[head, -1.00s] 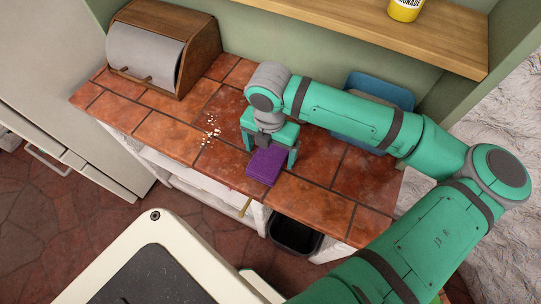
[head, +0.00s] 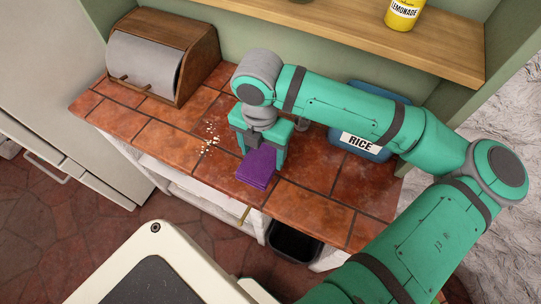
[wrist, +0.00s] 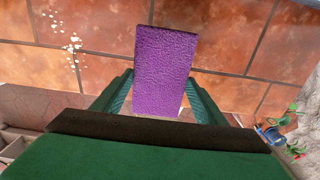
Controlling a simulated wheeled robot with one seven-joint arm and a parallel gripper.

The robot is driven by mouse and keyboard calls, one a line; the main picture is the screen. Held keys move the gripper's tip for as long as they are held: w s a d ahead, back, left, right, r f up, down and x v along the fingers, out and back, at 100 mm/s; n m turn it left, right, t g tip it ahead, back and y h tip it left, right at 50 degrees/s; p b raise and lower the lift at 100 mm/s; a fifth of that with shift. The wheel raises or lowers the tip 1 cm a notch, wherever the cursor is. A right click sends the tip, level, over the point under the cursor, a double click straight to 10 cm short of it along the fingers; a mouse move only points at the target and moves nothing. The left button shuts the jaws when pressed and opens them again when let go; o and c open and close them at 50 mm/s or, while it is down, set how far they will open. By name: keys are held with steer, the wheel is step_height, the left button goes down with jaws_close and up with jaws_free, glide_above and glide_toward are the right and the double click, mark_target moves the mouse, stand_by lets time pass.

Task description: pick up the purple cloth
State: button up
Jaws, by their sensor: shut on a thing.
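The purple cloth (head: 257,167) is a folded rectangular block in the head view, at the front part of the tiled counter. My gripper (head: 261,153) is shut on it, with a finger on each side. In the wrist view the cloth (wrist: 162,70) stands out between the two green fingers of my gripper (wrist: 158,98). The cloth looks lifted off the tiles, but the exact height is hard to tell. Its end nearest the palm is partly hidden by the gripper.
White crumbs (head: 209,138) lie on the counter (head: 140,122) left of the cloth. A wooden bread box (head: 195,50) stands at the back left. A blue rice container (head: 362,146) stands behind my arm. A shelf (head: 350,25) with a yellow lemonade container (head: 403,14) hangs above. A dark bin (head: 290,243) is below the front edge.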

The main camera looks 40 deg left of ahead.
mark_target(251, 164)
steer(key=s+r, duration=0.1)
steer(key=r, duration=0.1)
steer(key=s+a+r, duration=0.1)
steer(key=s+r, duration=0.1)
steer(key=shift+s, duration=0.15)
steer(key=s+a+r, duration=0.2)
steer(key=s+r, duration=0.1)
steer(key=s, duration=0.5)
steer(key=shift+a+r, duration=0.15)
steer(key=shift+r, duration=0.1)
steer(key=shift+s, duration=0.15)
steer(key=o, duration=0.4)
steer(key=shift+c, duration=1.4)
